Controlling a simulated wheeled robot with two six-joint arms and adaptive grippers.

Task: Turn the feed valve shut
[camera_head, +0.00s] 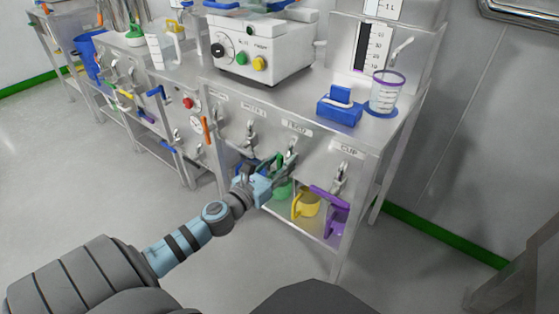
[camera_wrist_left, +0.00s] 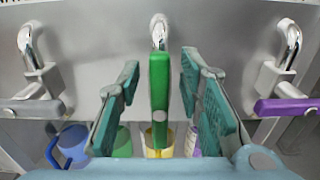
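The feed valve is a chrome tap (camera_head: 291,148) under a label that seems to read FEED (camera_head: 297,128) on the bench front. Its green lever (camera_wrist_left: 159,98) stands upright in the middle of the left wrist view, below the chrome spout (camera_wrist_left: 159,30). My left gripper (camera_head: 272,170) is at this valve. In the wrist view its teal fingers (camera_wrist_left: 162,108) are spread on either side of the green lever, with gaps visible. In the head view the gripper partly hides the lever. My right gripper is not in view.
Neighbouring taps have a grey lever (camera_wrist_left: 32,108) at left and a purple lever (camera_wrist_left: 286,106) at right. Jugs stand on the shelf below, including a yellow one (camera_head: 307,205). A white machine (camera_head: 262,48), blue block (camera_head: 340,106) and clear cup (camera_head: 386,92) stand on the bench.

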